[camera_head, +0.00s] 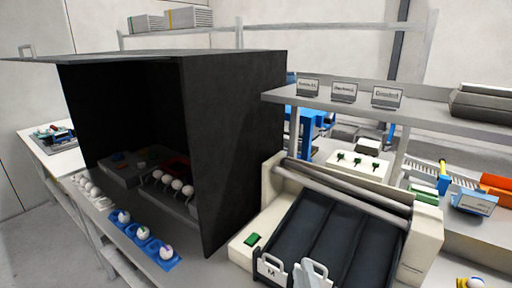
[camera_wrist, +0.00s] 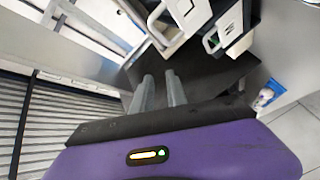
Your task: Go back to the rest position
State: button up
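My gripper (camera_wrist: 160,80) shows in the camera_wrist view, with two grey fingers reaching up from a dark plate above my purple wrist. A narrow gap lies between the fingers and I see nothing held in it. Beyond the fingertips are a white handle (camera_wrist: 158,24) and a white piece with a dark M mark (camera_wrist: 230,22); they look apart from the fingers, though the depth is hard to judge. My gripper does not show in the camera_head view.
A black open-fronted box (camera_head: 232,140) stands on the bench, with eggs (camera_head: 175,183) inside. Blue holders (camera_head: 157,262) with eggs lie before it. A cream machine (camera_head: 428,225) with dark lanes and white handles stands to the right. A grey shelf (camera_head: 425,115) runs above.

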jog(key=s+d+f+m+g, duration=0.1)
jog(key=s+d+f+m, duration=0.1)
jog(key=s, duration=1)
jog(key=s+d+f+m+g+b, duration=0.1)
jog(key=s+d+f+m, duration=0.2)
jog(key=s, duration=0.9)
jog(key=s+d+f+m+b, duration=0.1)
jog(key=s+d+m, duration=0.3)
jog(key=s, duration=0.8)
jog(key=f+m, duration=0.1)
jog(key=m, duration=0.1)
jog(key=shift+s+d+f+m+g, duration=0.25)
jog(key=shift+s+d+m+g, duration=0.05)
jog(key=shift+s+g, duration=0.1)
